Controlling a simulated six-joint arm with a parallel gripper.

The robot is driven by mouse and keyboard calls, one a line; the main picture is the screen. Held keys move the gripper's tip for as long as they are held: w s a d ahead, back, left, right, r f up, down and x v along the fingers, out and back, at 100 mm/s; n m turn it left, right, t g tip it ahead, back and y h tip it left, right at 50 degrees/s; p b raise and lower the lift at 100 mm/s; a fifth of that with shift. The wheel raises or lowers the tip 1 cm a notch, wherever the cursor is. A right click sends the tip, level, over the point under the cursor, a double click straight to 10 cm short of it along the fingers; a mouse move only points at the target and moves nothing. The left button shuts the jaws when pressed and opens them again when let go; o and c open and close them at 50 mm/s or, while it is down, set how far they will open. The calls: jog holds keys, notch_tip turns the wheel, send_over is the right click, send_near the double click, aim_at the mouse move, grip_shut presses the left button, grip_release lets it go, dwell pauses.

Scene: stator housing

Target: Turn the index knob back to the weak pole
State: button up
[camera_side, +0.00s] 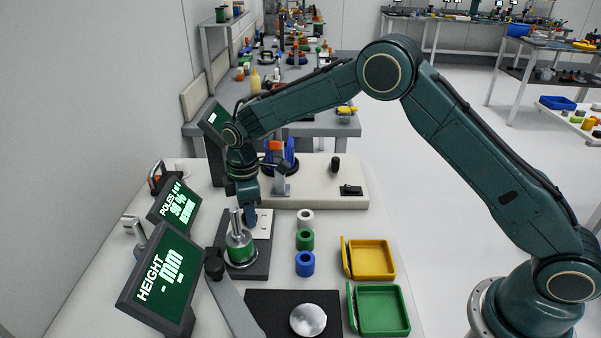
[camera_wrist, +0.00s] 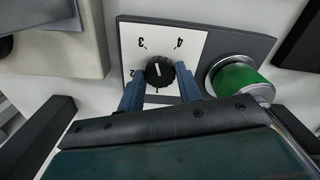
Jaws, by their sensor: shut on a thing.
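The index knob (camera_wrist: 160,72) is a small black knob on a white numbered card (camera_wrist: 188,45), seen upside down in the wrist view. A short white mark on its top runs nearly up and down the picture. My gripper (camera_wrist: 161,82) is shut on the knob, with one blue finger on each side. In the side view my gripper (camera_side: 251,214) points down onto the card, and the knob is hidden there. The green stator housing (camera_side: 240,250) stands beside it on the dark plate and shows in the wrist view (camera_wrist: 236,78). A poles display (camera_side: 176,205) shows a percentage, partly hard to read.
A height display (camera_side: 165,277) reads "- mm". White, green (camera_side: 305,239) and blue (camera_side: 305,264) rings stand right of the plate. Yellow (camera_side: 396,258) and green (camera_side: 405,310) trays lie farther right. A silver disc (camera_side: 308,320) rests on a black mat in front.

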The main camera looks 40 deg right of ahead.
jog(key=shift+n, duration=1.2)
jog(key=o, duration=1)
jog(key=shift+m, duration=0.3)
